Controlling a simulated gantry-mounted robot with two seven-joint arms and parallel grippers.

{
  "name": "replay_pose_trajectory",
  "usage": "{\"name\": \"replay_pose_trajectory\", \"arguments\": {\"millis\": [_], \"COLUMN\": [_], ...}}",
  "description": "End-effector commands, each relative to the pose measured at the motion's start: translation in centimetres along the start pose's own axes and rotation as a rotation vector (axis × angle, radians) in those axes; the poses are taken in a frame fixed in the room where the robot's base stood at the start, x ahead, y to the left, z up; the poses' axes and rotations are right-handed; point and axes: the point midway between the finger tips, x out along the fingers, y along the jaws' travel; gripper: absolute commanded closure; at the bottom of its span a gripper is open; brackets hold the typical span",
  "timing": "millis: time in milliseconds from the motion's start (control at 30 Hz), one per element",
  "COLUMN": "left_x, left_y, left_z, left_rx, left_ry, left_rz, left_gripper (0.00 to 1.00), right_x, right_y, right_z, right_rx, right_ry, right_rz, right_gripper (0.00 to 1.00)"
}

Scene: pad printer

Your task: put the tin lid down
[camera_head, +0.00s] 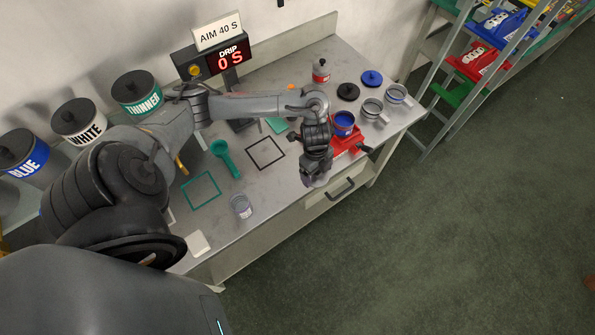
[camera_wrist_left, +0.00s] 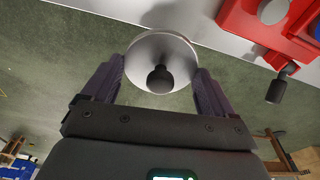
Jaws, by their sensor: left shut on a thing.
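My left gripper (camera_wrist_left: 158,85) is shut on the tin lid (camera_wrist_left: 160,50), a pale grey disc with a dark knob. In the wrist view the lid sits between the two fingers, with the green floor and the bench edge behind it. In the head view my left gripper (camera_head: 315,178) hangs at the bench's front edge, left of the red clamp stand. The lid is mostly hidden there by the hand. An open tin with blue inside (camera_head: 343,122) stands in the red stand (camera_head: 348,140). My right gripper is not in view.
A green scoop (camera_head: 226,160), a clear cup (camera_head: 241,207), a black lid (camera_head: 348,91), a blue lid (camera_head: 371,78) and grey tins (camera_head: 371,108) stand around.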

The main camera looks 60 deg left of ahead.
Motion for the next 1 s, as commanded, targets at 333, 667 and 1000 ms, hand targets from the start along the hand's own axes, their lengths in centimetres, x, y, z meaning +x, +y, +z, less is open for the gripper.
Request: {"name": "replay_pose_trajectory", "arguments": {"millis": [333,667,1000], "left_x": [3.0,4.1,7.6], "left_y": [0.8,0.9,0.9], "left_z": [6.8,8.1,8.5], "left_rx": [-0.002,0.000,-0.001], "left_ry": [-0.003,0.001,0.000], "left_rz": [0.003,0.000,0.000], "left_gripper": [0.42,0.42,0.42], "right_x": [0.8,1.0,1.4], "right_y": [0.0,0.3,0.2], "right_z": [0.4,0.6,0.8], "right_rx": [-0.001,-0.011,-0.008], "right_ry": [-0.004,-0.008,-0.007], "right_rz": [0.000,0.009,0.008], "right_gripper": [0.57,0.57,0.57]}}
